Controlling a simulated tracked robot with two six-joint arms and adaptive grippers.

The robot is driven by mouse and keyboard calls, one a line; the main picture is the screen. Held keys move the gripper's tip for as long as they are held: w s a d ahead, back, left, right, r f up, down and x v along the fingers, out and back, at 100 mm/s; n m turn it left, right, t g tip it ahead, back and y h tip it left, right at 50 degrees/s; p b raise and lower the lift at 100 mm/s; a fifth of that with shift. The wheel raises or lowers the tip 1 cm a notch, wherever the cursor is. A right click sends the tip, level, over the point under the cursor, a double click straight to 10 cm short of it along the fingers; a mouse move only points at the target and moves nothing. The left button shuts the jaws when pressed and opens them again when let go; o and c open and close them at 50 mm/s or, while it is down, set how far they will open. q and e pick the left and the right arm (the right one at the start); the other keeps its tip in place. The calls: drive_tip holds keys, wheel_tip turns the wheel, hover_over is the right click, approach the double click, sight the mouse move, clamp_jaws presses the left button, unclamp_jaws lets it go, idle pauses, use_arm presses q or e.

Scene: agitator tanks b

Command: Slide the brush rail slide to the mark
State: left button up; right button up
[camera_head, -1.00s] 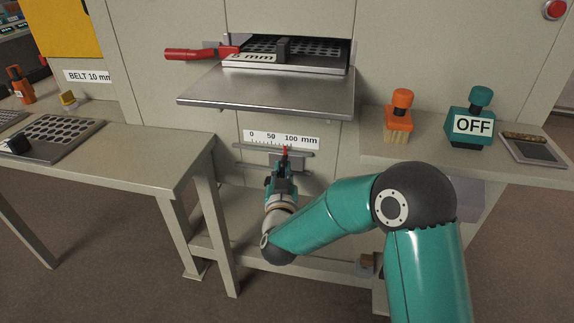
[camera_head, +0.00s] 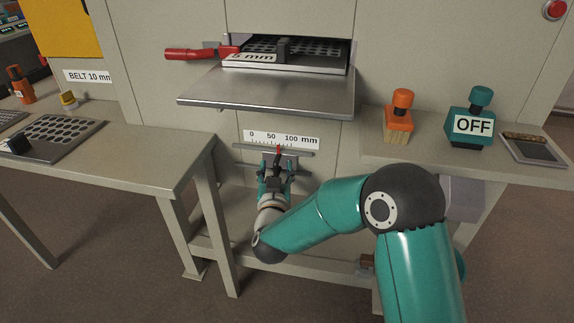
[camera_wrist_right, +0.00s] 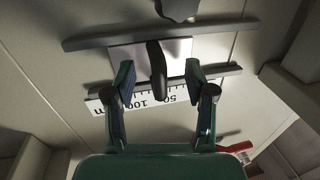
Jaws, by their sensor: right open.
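The brush rail slide is a light plate (camera_wrist_right: 140,54) with a dark upright handle (camera_wrist_right: 157,70), riding on two grey rails below the machine's tray. In the head view a red pointer (camera_head: 279,151) stands at the slide, under the white scale (camera_head: 282,140), between its 50 and 100 figures. My right gripper (camera_head: 275,166) is in front of the slide. In the right wrist view its fingers (camera_wrist_right: 159,74) are open, one each side of the handle, with gaps on both sides. I cannot make out a separate target mark. My left gripper is out of view.
A steel tray (camera_head: 268,90) juts out above the scale, with a red lever (camera_head: 200,53) beside its slot. A bench (camera_head: 120,160) stands left.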

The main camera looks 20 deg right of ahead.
sight(276, 172)
drive_tip(key=shift+s, duration=0.1)
drive_tip(key=shift+b+v, duration=0.7)
drive_tip(key=shift+v, duration=2.25)
